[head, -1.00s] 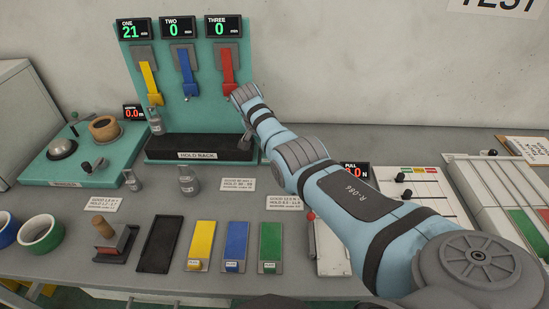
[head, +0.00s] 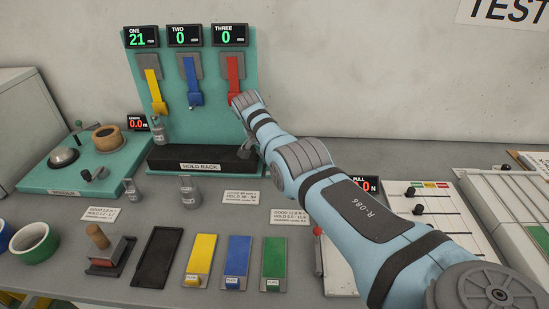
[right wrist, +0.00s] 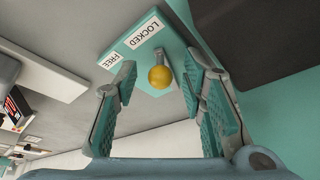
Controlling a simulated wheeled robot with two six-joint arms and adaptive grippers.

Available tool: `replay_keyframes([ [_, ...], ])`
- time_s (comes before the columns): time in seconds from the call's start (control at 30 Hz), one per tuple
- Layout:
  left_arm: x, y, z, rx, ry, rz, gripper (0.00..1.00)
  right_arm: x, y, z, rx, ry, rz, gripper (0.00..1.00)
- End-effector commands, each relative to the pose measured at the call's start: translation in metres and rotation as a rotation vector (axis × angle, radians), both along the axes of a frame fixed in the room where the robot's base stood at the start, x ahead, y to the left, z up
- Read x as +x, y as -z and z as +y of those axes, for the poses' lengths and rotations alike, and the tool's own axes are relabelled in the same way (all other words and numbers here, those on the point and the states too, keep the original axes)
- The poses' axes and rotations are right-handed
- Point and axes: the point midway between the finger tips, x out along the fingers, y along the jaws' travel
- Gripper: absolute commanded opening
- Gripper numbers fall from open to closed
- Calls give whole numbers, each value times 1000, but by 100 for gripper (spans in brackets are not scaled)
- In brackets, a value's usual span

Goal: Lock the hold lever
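The hold lever, with a yellow ball knob (right wrist: 159,77) on a short grey shaft, shows in the right wrist view. It stands by a teal plate (right wrist: 180,45) with a LOCKED label (right wrist: 143,31) and a FREE label (right wrist: 113,60). My right gripper (right wrist: 166,73) is open, with one finger on each side of the knob and visible gaps to it. In the head view my right arm reaches to the right end of the hold rack (head: 200,166) and hides the lever. Which label the lever is set to I cannot tell. My left gripper is not in view.
Yellow (head: 152,90), blue (head: 192,85) and red (head: 233,75) straps hang on the teal board above the rack. Metal weights (head: 188,188) stand in front of it. Yellow, blue and green plates (head: 274,262) lie near the table front. A slider panel (head: 415,215) is right.

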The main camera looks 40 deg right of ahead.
Motion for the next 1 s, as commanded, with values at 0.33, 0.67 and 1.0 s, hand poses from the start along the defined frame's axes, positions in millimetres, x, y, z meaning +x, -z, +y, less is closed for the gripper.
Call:
replay_keyframes([
  [0.33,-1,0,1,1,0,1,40,0,-23,9,-2,0,-7,37],
  [0.67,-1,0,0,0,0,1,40,-8,-100,41,0,-2,-2,37],
  [1.0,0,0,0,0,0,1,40,-10,-111,45,0,0,0,37],
])
